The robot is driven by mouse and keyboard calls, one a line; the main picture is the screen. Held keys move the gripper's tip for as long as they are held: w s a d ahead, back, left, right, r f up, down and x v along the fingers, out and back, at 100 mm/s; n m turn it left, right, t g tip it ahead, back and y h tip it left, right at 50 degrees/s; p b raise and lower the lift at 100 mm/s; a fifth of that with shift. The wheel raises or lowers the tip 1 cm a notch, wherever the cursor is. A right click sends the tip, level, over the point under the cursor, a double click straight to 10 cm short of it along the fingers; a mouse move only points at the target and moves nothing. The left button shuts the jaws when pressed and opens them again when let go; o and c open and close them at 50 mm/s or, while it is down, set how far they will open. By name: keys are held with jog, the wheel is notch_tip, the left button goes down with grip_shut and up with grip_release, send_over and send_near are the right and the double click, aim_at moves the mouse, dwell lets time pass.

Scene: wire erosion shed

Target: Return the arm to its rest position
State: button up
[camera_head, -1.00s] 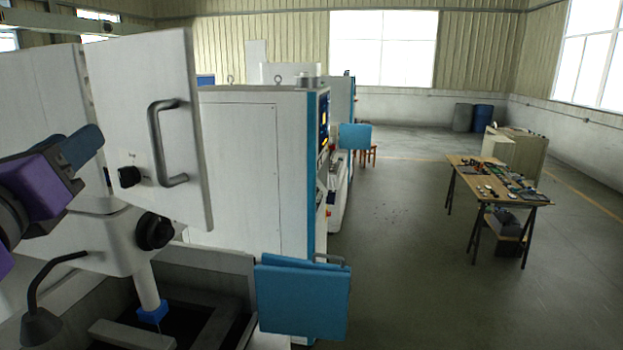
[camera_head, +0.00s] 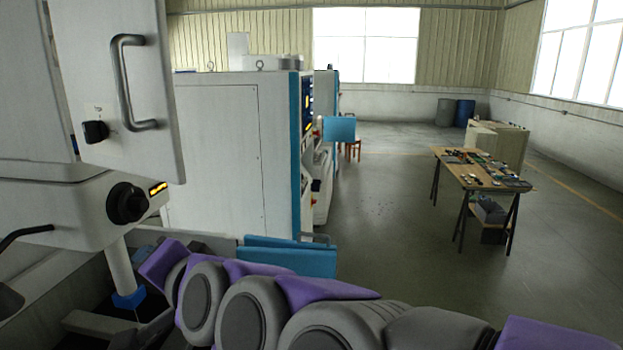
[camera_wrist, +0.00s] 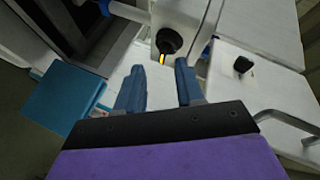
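My gripper (camera_wrist: 158,88) shows in the wrist view with its two blue-grey fingers apart and nothing between them. Beyond the fingertips is the white machine head with a black round knob (camera_wrist: 169,41). My arm, grey with purple covers, lies across the bottom of the head view. In the head view my gripper cannot be made out clearly.
A white machine door (camera_head: 115,85) with a metal handle stands open at the upper left. The machine head's knob (camera_head: 126,203) and a blue panel (camera_head: 290,257) are close to my arm. A workbench (camera_head: 480,168) stands at the right. Open floor lies between.

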jog(key=s+d+f+n+g+h+b, duration=0.2)
jog(key=d+f+g+h, duration=0.15)
jog(key=d+f, duration=1)
jog(key=s+d+f+g+h+b, duration=0.4)
jog(key=s+d+f+g+h, duration=0.3)
jog(key=s+d+f, duration=1.3)
jog(key=shift+d+n+h, duration=0.4)
jog(key=shift+d+h, duration=0.05)
jog(key=shift+d, duration=0.5)
